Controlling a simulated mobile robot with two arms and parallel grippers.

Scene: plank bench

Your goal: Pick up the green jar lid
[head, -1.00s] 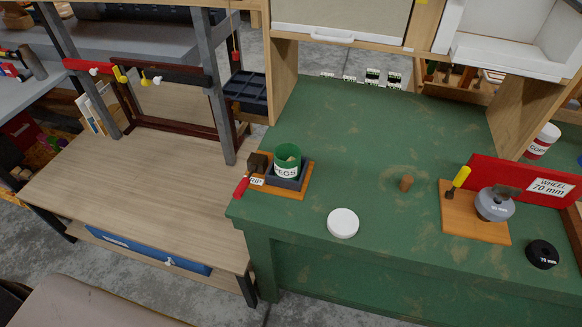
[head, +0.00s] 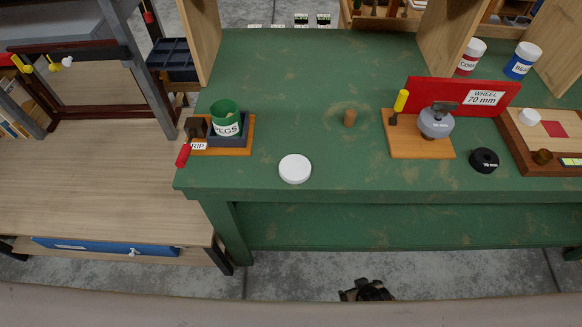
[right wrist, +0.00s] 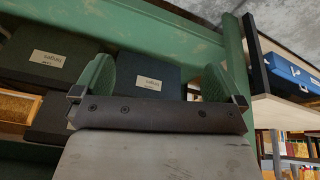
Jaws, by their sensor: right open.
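A green jar (head: 227,118) labelled PEGS stands open at the left of the green bench, in a dark square holder on a wooden board. A round white lid (head: 295,168) lies flat on the bench near its front edge, right of the jar. A dark gripper part (head: 368,291), seemingly mine, shows low in front of the bench in the head view. My left gripper is not in view.
A red-handled tool (head: 184,154) lies by the jar. Bench surface around the lid is clear.

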